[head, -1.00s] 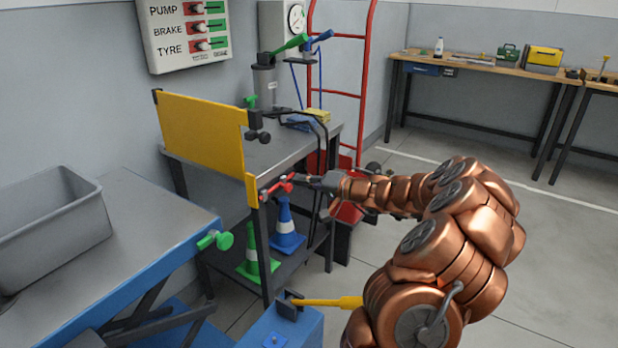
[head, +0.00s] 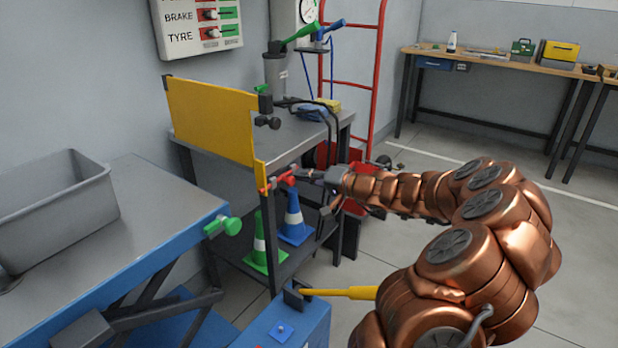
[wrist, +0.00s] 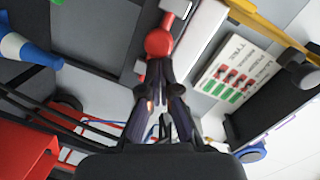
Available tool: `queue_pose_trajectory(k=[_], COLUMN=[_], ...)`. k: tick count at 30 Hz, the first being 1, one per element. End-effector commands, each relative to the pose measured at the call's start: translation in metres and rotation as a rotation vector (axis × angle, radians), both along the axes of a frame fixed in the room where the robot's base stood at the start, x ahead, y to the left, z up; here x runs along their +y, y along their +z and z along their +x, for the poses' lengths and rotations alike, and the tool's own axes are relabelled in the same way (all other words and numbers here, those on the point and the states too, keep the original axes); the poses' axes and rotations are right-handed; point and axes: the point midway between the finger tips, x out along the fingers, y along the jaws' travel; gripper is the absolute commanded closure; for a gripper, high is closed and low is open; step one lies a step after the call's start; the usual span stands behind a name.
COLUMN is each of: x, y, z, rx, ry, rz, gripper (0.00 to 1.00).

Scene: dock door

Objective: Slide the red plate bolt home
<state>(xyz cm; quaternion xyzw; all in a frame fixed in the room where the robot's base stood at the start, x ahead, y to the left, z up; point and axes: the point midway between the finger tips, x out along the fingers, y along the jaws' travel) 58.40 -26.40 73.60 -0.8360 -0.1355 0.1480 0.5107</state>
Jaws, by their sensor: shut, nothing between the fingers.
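The red plate bolt (head: 280,181) sits at the lower right corner of the yellow plate (head: 212,118), by the front post of the grey bench. Its round red knob (wrist: 158,43) shows in the wrist view, just beyond my fingertips. My gripper (head: 306,174) comes from the right, its tips beside the knob. In the wrist view my gripper (wrist: 160,90) is shut and its fingers hold nothing. The tips look to be at the knob; I cannot tell whether they touch it. The far end of the bolt is partly hidden at the plate's edge.
A green knob (head: 222,227) sticks out from the blue lift table (head: 160,255) at left. A green cone (head: 264,245) and a blue cone (head: 295,220) stand on the bench's lower shelf. A yellow lever (head: 340,292) lies near my arm. Open floor lies at right.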

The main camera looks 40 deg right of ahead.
Motion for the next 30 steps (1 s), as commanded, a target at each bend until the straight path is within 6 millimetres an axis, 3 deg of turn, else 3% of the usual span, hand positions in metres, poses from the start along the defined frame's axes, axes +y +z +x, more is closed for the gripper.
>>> queue_pose_trajectory(k=[17,30], x=[0.006,-0.029], y=[0.001,0.020], z=[-0.001,0.004], rx=[0.000,-0.001], ry=[0.004,-0.002], rz=[-0.002,-0.002], gripper=[1.00,1.00])
